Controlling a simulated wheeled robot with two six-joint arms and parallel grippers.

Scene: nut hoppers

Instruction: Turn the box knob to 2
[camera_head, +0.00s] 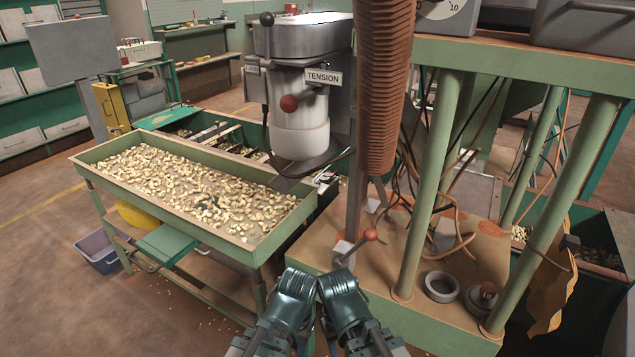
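A metal machine box (303,38) with a TENSION label (323,77) stands at top centre. A red-brown ball knob (289,103) is on its front and a black ball knob (267,19) at its upper left. A white dial (447,8) with a visible 10 is cut off by the top edge. A grey box (585,22) sits at the top right; I cannot make out a numbered knob on it. My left gripper (297,282) and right gripper (336,284) are side by side at bottom centre, apart from these. Their fingers are not clear.
A green-framed tray of nuts (190,185) stands at left. A green-posted machine bench (440,330) fills the right, with a red-knobbed lever (370,235), a grey ring (440,287) and hanging cables. A brown ribbed column (382,90) rises in the middle. Floor is open at lower left.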

